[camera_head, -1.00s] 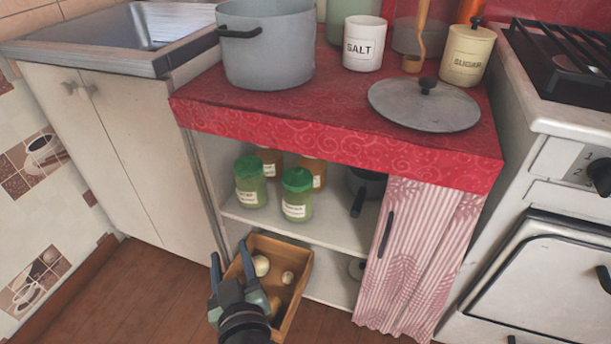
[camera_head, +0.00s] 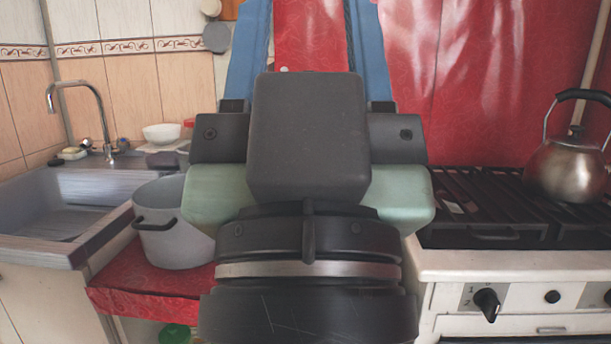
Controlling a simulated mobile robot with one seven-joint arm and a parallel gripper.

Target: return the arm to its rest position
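My gripper (camera_head: 312,40) is raised close in front of the head camera and fills the middle of the view. Its two blue fingers point up and stand wide apart. Only the red wall shows between the visible parts of the fingers, and I see nothing held there. The fingertips are cut off by the top edge. The gripper's dark body hides the middle of the red counter and what stands on it.
A grey pot (camera_head: 172,245) stands on the red counter (camera_head: 140,290) at left, beside the sink (camera_head: 60,210). A white bowl (camera_head: 161,133) is behind it. At right, a metal kettle (camera_head: 567,165) stands on the stove (camera_head: 500,265). A green lid (camera_head: 174,334) shows low down.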

